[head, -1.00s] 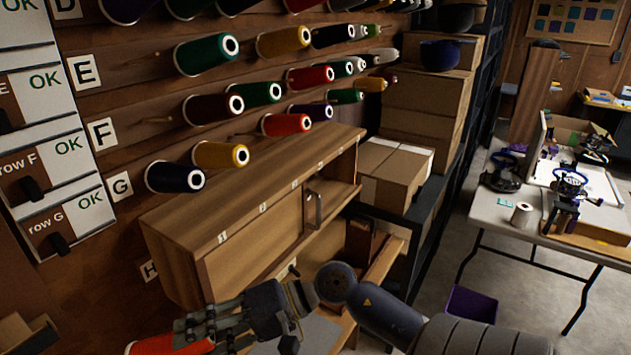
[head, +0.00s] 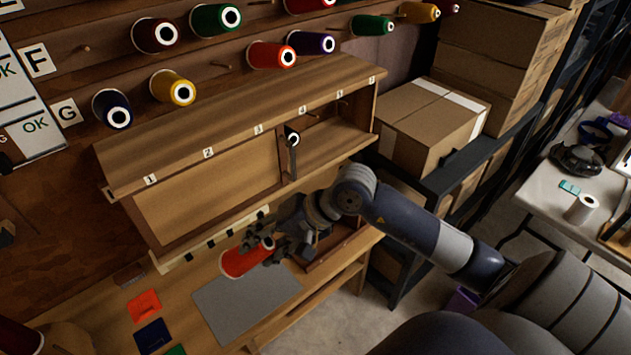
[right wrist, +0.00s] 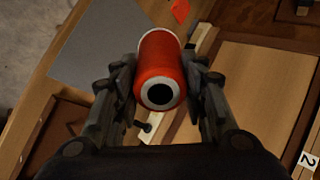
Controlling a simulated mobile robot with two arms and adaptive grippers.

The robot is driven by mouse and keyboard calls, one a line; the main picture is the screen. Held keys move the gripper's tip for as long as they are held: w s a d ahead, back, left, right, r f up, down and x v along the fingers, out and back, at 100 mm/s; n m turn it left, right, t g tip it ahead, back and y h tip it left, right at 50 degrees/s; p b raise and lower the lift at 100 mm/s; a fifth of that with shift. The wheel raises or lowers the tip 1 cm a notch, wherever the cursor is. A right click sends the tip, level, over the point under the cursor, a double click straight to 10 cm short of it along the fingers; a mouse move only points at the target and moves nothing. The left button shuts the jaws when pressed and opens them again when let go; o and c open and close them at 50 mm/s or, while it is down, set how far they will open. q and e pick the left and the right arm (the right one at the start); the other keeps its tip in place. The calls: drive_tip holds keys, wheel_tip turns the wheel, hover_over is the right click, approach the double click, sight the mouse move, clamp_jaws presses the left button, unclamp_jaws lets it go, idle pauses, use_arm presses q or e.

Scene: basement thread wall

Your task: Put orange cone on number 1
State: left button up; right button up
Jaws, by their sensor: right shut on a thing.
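The orange cone (head: 243,262) is in my right gripper (head: 270,249), above the workbench and in front of the wooden cabinet. In the right wrist view the orange cone (right wrist: 160,65) sits between the two fingers (right wrist: 160,88), its end with the dark hole towards the camera. The fingers are shut on its sides. The number 1 label (head: 150,179) is at the left end of the cabinet's top front edge, up and left of the cone. No peg shows clearly at number 1; the cabinet's front panel covers the space below it. My left gripper is out of view.
Several cones hang on the wall pegs above. A grey mat (head: 245,305) and coloured swatches (head: 145,305) lie on the bench. A cardboard box (head: 425,125) stands right.

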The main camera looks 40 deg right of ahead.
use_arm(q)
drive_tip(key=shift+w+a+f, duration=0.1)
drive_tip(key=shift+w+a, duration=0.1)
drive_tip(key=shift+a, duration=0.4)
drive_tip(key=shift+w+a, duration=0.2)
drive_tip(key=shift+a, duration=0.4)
use_arm(e)
drive_tip(key=w+d+f+m+g+h, duration=0.1)
drive_tip(key=w+d+m+g+h, duration=0.1)
drive_tip(key=d, duration=0.5)
drive_tip(key=w+d+f+m+g+h, duration=0.2)
drive_tip(key=w+d+m+g+h, duration=0.1)
drive_tip(key=d+m, duration=0.4)
drive_tip(key=shift+w+d+m+g+h, duration=0.35)
drive_tip(key=shift+w+h, duration=0.4)
drive_tip(key=shift+h, duration=0.25)
drive_tip(key=shift+f, duration=0.1)
